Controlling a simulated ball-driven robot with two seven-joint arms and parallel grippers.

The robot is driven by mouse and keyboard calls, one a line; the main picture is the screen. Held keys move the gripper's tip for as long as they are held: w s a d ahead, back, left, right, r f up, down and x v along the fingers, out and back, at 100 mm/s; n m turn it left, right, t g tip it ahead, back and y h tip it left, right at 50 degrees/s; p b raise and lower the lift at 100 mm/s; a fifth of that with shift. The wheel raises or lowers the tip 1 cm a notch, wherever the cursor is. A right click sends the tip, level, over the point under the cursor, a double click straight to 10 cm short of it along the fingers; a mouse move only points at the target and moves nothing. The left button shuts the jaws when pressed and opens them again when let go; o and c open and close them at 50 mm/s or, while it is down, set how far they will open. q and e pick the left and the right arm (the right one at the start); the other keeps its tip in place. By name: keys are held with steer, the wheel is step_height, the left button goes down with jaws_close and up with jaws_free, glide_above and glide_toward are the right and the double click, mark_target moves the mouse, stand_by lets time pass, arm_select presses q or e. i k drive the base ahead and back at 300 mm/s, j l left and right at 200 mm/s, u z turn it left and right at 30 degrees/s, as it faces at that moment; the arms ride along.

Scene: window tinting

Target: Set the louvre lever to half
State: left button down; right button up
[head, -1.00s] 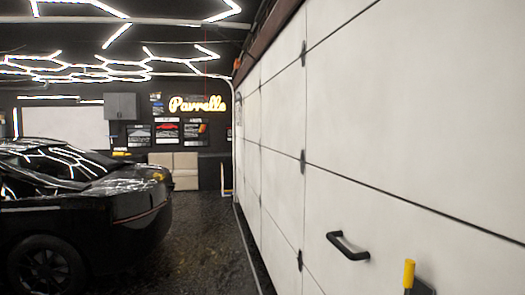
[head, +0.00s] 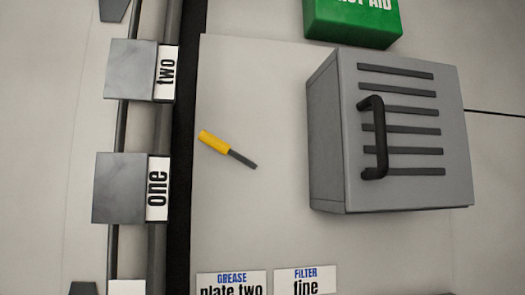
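A lever with a yellow grip (head: 213,141) and a short dark shaft (head: 243,159) is on the pale wall panel, left of a grey box. It is tilted, with the yellow end up and to the left and the dark end down and to the right. No marks for lever positions show beside it. The grey box (head: 325,140) has several dark horizontal slats on its front and a black bar handle (head: 380,140). Neither of my grippers is in view.
A green first aid box (head: 352,18) is above the grey box. Grey blocks labelled "two" (head: 130,70) and "one" (head: 120,188) sit on vertical pipes at the left. Labels "plate two" (head: 232,284) and "fine" (head: 306,281) are at the bottom. The panel around the lever is clear.

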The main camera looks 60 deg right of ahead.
mark_target(207, 138)
steer(key=z, duration=1.75)
